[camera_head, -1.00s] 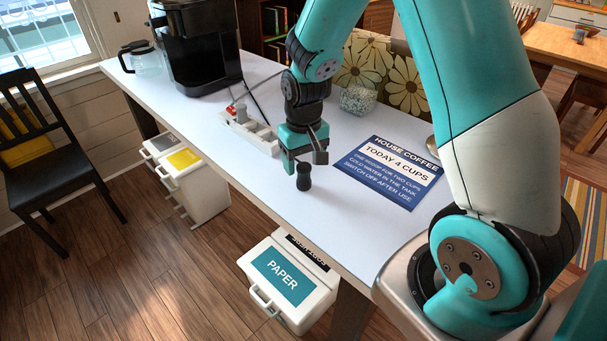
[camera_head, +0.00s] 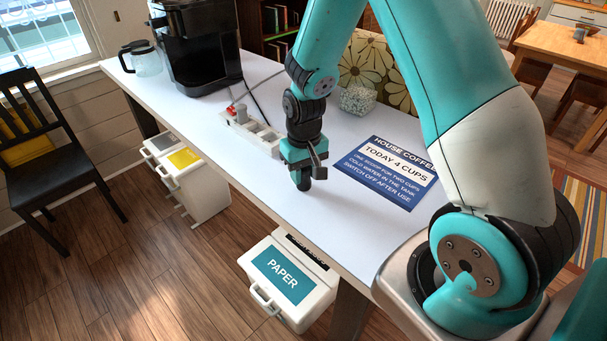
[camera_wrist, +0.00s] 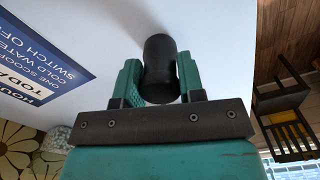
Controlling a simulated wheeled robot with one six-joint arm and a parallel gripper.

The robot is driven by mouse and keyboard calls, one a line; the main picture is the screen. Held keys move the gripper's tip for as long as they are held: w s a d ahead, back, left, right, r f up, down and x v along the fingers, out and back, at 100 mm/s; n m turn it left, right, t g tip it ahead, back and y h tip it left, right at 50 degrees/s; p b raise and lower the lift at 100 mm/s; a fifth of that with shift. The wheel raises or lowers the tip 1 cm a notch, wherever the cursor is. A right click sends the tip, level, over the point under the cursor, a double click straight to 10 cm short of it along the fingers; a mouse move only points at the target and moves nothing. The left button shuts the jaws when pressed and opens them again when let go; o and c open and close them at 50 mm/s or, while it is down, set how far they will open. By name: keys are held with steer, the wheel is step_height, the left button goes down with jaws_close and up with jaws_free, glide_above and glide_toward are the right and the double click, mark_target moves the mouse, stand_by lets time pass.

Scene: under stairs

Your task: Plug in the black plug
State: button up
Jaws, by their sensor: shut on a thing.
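My gripper (camera_head: 303,172) is shut on the black plug (camera_wrist: 160,70), a dark rounded cylinder between the two teal fingers in the wrist view. In the head view the plug (camera_head: 303,181) shows only as a dark end below the fingers, over the white table. Its prongs and any cord are hidden. I cannot tell whether it touches the table. A white power strip (camera_head: 268,141) lies beyond and left of my gripper, apart from the plug. It has a red part at its far end, a grey plug (camera_head: 241,113) in it and empty-looking sockets nearer me.
A blue-and-white coffee sign (camera_head: 390,172) lies on the table (camera_head: 250,185) right of my gripper. A black coffee machine (camera_head: 197,45), a glass jug (camera_head: 146,60) and a speckled bowl (camera_head: 357,100) stand farther back. Dark cable runs near the strip. The table's front-left area is clear.

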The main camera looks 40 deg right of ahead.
steer(key=shift+r, duration=0.15)
step_height(320, 180, up, 20)
steer(key=b, duration=0.1)
stand_by(0.3)
stand_by(0.6)
